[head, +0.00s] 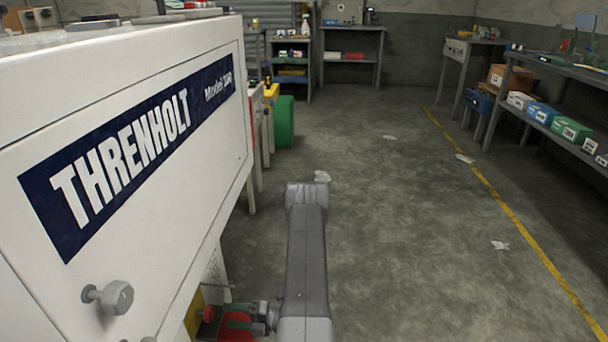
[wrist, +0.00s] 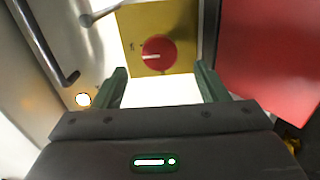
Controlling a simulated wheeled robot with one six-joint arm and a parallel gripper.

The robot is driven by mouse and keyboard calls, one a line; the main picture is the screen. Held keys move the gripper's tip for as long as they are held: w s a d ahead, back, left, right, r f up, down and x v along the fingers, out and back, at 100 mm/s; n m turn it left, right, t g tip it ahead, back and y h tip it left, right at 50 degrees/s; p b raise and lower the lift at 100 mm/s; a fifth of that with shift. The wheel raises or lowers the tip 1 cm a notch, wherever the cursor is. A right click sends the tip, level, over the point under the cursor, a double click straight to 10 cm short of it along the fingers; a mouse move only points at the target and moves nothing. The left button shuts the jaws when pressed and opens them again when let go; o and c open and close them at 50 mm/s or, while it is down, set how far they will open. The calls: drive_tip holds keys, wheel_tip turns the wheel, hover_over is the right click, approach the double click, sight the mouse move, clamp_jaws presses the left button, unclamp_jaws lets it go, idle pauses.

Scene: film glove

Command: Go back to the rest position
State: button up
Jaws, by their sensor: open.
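My gripper (wrist: 162,88) is open in the wrist view, its two green fingers apart with nothing between their tips. Ahead of it is a round red knob (wrist: 158,55) with a white mark, on a yellow plate (wrist: 188,22). The fingertips appear apart from the knob. In the head view my gripper (head: 222,322) is low at the bottom, beside the white Threnholt machine (head: 215,130). Part of the red knob (head: 209,313) and the yellow plate (head: 193,312) show there, partly hidden by the machine body and my gripper.
A bolt knob (head: 116,297) juts from the machine. Shelves (head: 560,75) line the right; the floor (head: 400,240) between is mostly clear.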

sight(212, 314)
drive_tip(key=a, duration=0.2)
drive_tip(key=a+b, duration=0.1)
drive_tip(key=a, duration=0.4)
drive_tip(key=shift+w+a+f, duration=0.1)
drive_tip(key=shift+w+a, duration=0.15)
drive_tip(key=shift+a, duration=0.05)
drive_tip(key=n, duration=1.3)
drive_tip(key=shift+n, duration=0.3)
drive_tip(key=shift+n+p, duration=0.45)
drive_tip(key=shift+n, duration=1.45)
drive_tip(key=shift+d, duration=0.1)
